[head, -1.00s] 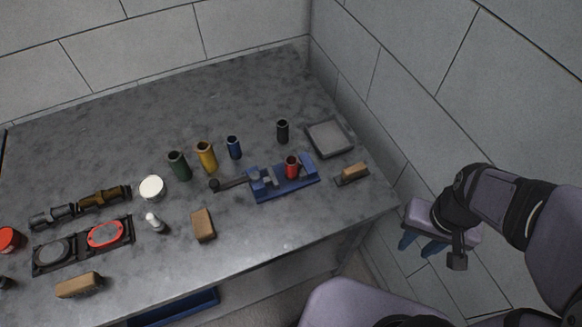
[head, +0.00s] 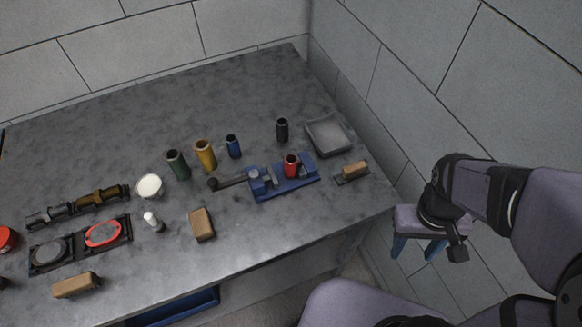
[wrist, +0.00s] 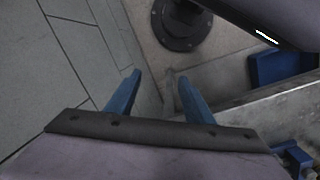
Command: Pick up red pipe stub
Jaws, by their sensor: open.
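The red pipe stub (head: 291,163) stands upright in the blue vise (head: 285,185) near the right end of the table, between the vise's jaws as far as I can see. My gripper (head: 418,250) is off the table's right edge, well to the right of the stub, with its blue fingers pointing down. In the wrist view my gripper (wrist: 158,85) has its two blue fingers spread apart with nothing between them. The stub is not visible in the wrist view.
Green (head: 177,165), yellow (head: 205,156), blue (head: 233,146) and black (head: 282,130) pipe stubs stand behind the vise. A grey tray (head: 328,137) and a brush (head: 353,171) lie to its right. The wall (head: 440,90) is close beside my arm.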

